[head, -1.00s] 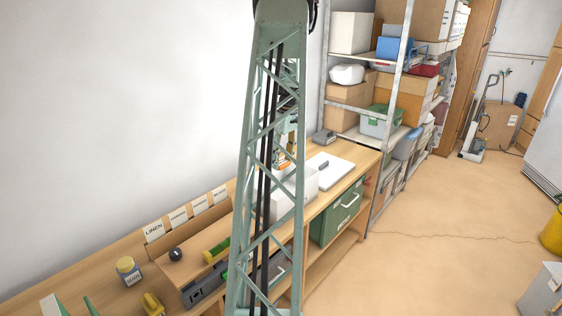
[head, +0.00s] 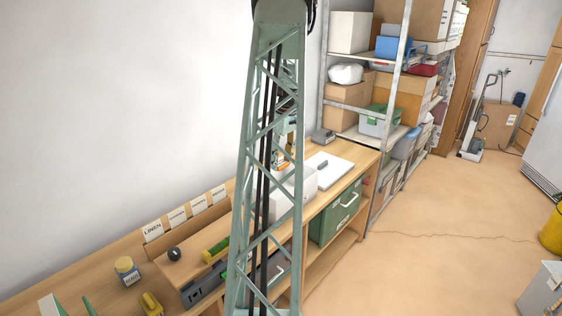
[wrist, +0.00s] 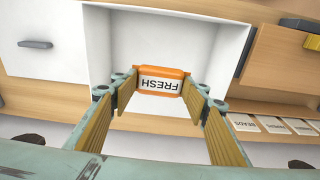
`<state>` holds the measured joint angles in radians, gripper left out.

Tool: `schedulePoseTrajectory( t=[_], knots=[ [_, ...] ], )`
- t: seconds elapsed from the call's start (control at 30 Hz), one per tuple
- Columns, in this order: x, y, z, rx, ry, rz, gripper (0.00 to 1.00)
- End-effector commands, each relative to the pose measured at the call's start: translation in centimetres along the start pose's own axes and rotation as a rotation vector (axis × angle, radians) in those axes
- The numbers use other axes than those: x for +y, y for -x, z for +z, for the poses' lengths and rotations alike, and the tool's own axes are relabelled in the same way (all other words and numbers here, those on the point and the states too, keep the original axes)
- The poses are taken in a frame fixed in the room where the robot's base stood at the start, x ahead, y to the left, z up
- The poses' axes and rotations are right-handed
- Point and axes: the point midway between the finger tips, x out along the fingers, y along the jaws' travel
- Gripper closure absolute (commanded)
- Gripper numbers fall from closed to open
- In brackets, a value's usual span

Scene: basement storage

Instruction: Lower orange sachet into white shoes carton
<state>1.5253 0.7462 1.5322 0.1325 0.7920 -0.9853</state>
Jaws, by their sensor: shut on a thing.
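My gripper (wrist: 160,97) is shut on the orange sachet (wrist: 172,74), which has a white label reading FRESH. One finger is at each end of the sachet. In the wrist view the sachet shows against the white inside of the white shoes carton (wrist: 228,50), between its side walls. In the head view the carton (head: 308,184) stands on the wooden bench, partly behind my lattice column. My gripper and the sachet show only in small part there, near the carton's far side. How far the sachet is above the carton's floor cannot be told.
A white lid or board (head: 328,173) with a small grey item lies right of the carton. A grey device (head: 323,135) sits at the bench's far end. Label cards (head: 178,219) stand left along the wall. A green drawer box (head: 337,212) is below the bench top.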

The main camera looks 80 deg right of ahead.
Motion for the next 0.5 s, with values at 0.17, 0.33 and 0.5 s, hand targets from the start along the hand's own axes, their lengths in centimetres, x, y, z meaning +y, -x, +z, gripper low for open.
schedulePoseTrajectory(
  t=[0.17,0.33,0.5],
  knots=[
    [0.0,-0.6,0.1,0.0,0.0,0.0,0.68],
    [0.0,-1.1,0.1,0.0,0.0,0.0,0.68],
    [0.0,-1.6,0.2,0.0,0.0,0.0,0.68]
  ],
)
